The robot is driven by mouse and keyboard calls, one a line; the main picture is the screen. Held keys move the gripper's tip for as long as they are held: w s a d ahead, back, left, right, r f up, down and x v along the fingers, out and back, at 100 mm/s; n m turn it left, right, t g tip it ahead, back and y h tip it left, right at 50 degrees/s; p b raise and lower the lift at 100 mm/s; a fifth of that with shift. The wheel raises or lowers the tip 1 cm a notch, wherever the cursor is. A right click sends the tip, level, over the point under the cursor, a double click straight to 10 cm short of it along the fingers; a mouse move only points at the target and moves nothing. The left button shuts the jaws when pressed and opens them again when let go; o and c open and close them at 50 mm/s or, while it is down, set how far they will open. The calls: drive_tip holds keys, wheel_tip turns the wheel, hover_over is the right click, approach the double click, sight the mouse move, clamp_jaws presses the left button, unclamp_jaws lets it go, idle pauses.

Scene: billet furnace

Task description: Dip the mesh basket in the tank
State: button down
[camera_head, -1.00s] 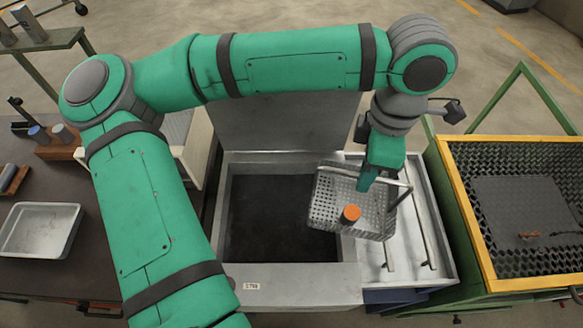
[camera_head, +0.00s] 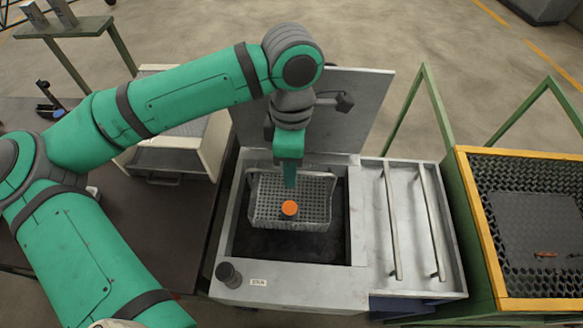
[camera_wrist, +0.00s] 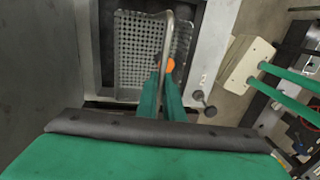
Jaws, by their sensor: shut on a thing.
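The grey mesh basket (camera_head: 268,205) hangs over the dark opening of the tank (camera_head: 250,250) in the head view, with an orange-topped piece (camera_head: 289,208) inside it. It also shows in the wrist view (camera_wrist: 135,45), within the tank's pale frame (camera_wrist: 208,60). My gripper (camera_head: 289,180) is shut on the basket's handle (camera_wrist: 166,40), seen as a bar between the fingers in the wrist view. The basket looks roughly level and near the rim height; I cannot tell whether its bottom touches the liquid. The tank's lid (camera_head: 325,110) stands open behind.
A draining ledge with two rails (camera_head: 393,220) lies right of the opening. Further right is a green cart with a yellow-edged mesh top (camera_head: 478,220). A knob (camera_head: 228,273) stands at the tank's front left corner.

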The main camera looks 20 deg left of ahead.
wheel_tip(320, 180, down, 24)
drive_tip(key=shift+r, duration=0.25)
idle(2.2)
drive_tip(key=shift+w, duration=0.1)
idle(0.4)
drive_tip(key=shift+r, duration=0.1)
idle(2.0)
